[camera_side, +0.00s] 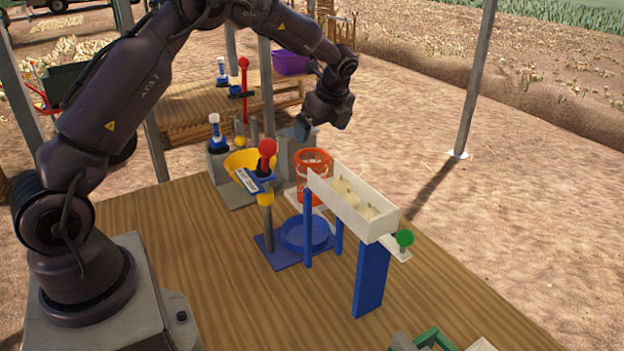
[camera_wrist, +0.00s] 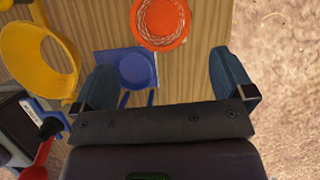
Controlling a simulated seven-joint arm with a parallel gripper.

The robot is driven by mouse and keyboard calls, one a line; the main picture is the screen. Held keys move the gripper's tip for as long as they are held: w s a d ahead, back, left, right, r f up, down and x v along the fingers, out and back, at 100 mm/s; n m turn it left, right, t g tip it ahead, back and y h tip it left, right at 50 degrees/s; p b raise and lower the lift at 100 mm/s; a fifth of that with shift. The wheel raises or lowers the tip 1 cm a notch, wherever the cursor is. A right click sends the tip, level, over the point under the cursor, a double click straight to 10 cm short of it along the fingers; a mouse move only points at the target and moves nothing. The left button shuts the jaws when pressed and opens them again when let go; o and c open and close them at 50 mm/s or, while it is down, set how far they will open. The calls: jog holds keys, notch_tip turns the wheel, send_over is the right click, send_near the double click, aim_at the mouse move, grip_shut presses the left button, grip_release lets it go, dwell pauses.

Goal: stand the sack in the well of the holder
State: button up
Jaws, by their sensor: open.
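The sack is an orange, open-topped mesh sack (camera_side: 313,172) standing upright behind the holder. Its round rim and pale netting (camera_wrist: 160,22) show at the top of the wrist view. The holder is a blue base with a round well (camera_side: 306,235), under the raised white trough; it also shows in the wrist view (camera_wrist: 130,68). The well looks empty. My gripper (camera_side: 304,128) is above and behind the sack in the side view. In the wrist view its two blue-grey fingers (camera_wrist: 162,62) are wide apart with nothing between them. The sack's foot is partly hidden.
A white trough (camera_side: 350,208) with several onions and a green knob (camera_side: 404,238) stands on blue legs over the holder. A red-knobbed lever (camera_side: 267,148) and yellow funnel (camera_side: 240,165) stand left of the sack. The front left of the wooden table (camera_side: 220,270) is clear.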

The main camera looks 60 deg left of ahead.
jog(key=shift+m, duration=0.5)
jog(key=x, duration=1.3)
jog(key=shift+c, duration=0.2)
jog(key=c, duration=0.7)
jog(key=shift+r, duration=0.1)
